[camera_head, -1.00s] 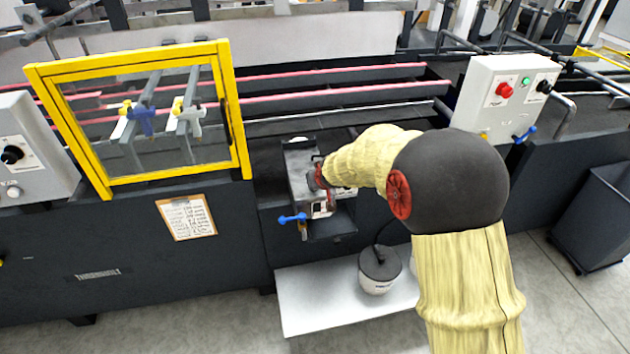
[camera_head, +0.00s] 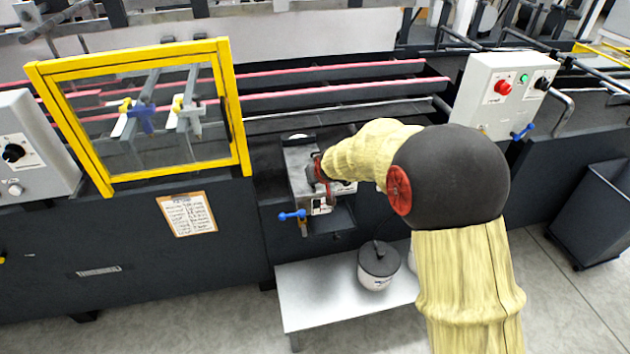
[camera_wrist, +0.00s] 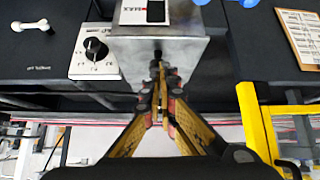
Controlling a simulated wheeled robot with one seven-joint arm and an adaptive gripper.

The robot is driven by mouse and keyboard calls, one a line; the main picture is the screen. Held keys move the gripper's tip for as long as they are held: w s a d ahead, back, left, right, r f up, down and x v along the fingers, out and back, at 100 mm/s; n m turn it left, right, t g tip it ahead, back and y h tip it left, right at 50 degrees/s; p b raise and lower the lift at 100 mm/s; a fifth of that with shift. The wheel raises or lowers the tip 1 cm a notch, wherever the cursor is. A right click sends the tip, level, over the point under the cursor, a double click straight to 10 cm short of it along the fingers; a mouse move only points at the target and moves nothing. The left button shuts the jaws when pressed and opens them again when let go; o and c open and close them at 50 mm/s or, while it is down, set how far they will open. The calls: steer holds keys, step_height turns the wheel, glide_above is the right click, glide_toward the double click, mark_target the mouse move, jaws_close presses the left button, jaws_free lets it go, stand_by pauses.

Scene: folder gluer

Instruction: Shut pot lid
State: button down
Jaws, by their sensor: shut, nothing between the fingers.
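A grey metal box, apparently the pot (camera_head: 298,163), stands on the dark machine front in the head view, with a blue-handled valve (camera_head: 292,215) at its near left corner. In the wrist view its flat metal top or lid (camera_wrist: 190,55) fills the upper middle. I cannot tell how far the lid is open. My gripper (camera_wrist: 158,72) is shut and empty, its fingertips at a small dark knob or tab on that metal surface. Whether they touch it is unclear. In the head view my wrist and arm hide the box's right side.
A yellow-framed clear guard (camera_head: 240,120) stands left of the box, with a clipboard (camera_head: 187,215) below it. A dial panel (camera_wrist: 93,50) lies beside the box. A white bucket with a dark lid (camera_head: 378,268) stands on the low shelf (camera_head: 310,305). A control box (camera_head: 500,95) is at right.

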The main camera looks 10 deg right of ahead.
step_height(320, 180, up, 3)
steer(key=shift+r+p, duration=0.1)
steer(key=shift+p, duration=0.45)
steer(key=s+f+b, duration=0.2)
steer(key=s+f, duration=0.2)
steer(key=s, duration=0.5)
steer(key=shift+s, duration=0.25)
steer(key=shift+d, duration=0.1)
